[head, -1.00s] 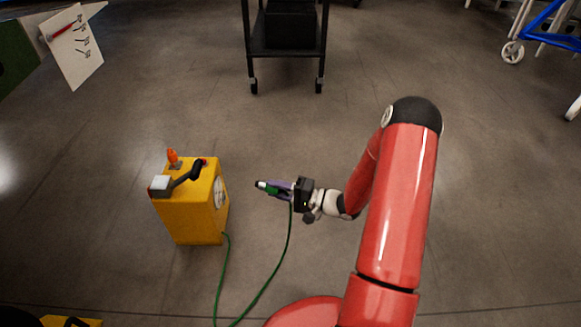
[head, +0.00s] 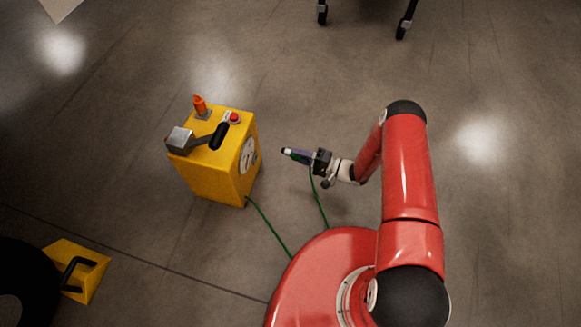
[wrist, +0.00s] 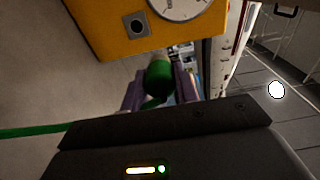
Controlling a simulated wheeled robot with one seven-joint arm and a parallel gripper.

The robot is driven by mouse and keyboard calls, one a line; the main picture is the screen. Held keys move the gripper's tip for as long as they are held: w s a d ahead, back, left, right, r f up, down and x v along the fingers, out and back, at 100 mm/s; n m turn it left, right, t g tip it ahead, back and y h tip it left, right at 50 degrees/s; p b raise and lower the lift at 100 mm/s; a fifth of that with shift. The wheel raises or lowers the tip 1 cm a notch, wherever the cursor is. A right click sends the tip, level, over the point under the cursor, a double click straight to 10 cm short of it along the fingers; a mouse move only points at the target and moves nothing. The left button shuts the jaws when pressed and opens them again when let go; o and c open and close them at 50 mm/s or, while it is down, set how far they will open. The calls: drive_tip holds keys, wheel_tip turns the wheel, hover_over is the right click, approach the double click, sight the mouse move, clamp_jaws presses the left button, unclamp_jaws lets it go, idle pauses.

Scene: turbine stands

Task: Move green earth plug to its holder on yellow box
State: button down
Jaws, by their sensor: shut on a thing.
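A dark square fitting with a round centre (wrist: 137,25) shows on the box's face, beside a round dial (wrist: 182,5). I cannot tell for sure which fitting is the holder.
The box's top carries an orange plug (head: 199,105), a red button (head: 234,118) and a black-handled lever (head: 218,136). A green cable (head: 268,225) runs from the box's foot. A smaller yellow block (head: 83,263) with a black handle stands lower left.

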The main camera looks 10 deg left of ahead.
drive_tip(key=s+a+f+n+g+b, duration=0.1)
drive_tip(key=s+a+f, duration=0.1)
drive_tip(key=a, duration=0.5)
drive_tip(key=shift+a+f+g, duration=0.3)
drive_tip(key=shift+a+f, duration=0.1)
drive_tip(key=shift+f, duration=0.45)
drive_tip(key=shift+s+a, duration=0.1)
drive_tip(key=shift+s, duration=0.05)
drive_tip(key=shift+a+b, duration=0.65)
drive_tip(key=shift+b, duration=0.15)
idle(0.7)
drive_tip(key=shift+a, duration=0.35)
drive_tip(key=shift+w+a+r+b, duration=0.1)
drive_tip(key=shift+w+a+b, duration=0.15)
drive_tip(key=shift+b, duration=0.15)
